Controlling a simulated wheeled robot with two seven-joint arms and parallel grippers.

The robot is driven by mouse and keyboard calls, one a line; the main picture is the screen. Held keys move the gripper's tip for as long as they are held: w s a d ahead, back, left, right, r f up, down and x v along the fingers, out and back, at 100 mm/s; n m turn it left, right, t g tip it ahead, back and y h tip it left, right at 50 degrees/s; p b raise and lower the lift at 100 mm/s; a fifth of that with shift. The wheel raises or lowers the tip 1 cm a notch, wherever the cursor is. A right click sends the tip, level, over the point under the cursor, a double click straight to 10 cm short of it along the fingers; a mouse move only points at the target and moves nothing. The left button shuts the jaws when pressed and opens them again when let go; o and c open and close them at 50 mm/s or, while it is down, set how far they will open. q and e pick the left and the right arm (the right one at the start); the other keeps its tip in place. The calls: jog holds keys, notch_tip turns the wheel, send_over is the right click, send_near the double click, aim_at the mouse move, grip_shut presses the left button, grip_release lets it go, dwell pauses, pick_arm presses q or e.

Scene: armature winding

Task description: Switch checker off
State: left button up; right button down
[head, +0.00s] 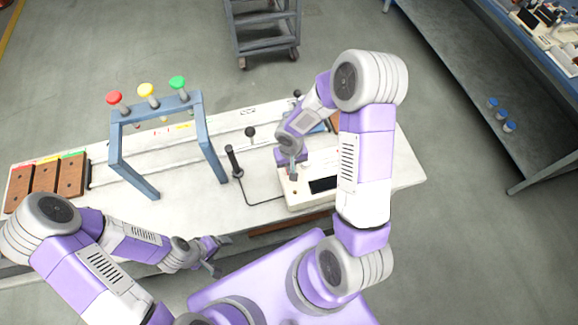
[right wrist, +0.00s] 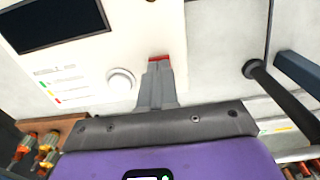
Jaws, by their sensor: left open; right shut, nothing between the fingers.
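The checker (head: 296,203) is a white box with a dark screen (head: 324,184) on the right part of the table. In the right wrist view the checker (right wrist: 90,75) shows its screen, a round white knob (right wrist: 121,82) and a red switch (right wrist: 159,58). My right gripper (right wrist: 158,66) is shut and empty, its fingertips at the red switch and partly covering it. I cannot tell whether they touch it. In the head view my right gripper (head: 293,174) is over the checker's left end. My left gripper (head: 214,262) is open and empty by the table's front edge.
A black-handled probe (head: 233,160) stands left of the checker, with a cable running to it. A blue frame (head: 118,152) carries red, yellow and green knobs. Brown blocks (head: 45,179) lie at the table's left end. A cart (head: 265,45) stands behind.

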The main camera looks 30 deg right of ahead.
notch_tip(320, 180, up, 7)
jog(key=p, duration=0.4)
jog(key=shift+f, duration=0.15)
dwell(0.6)
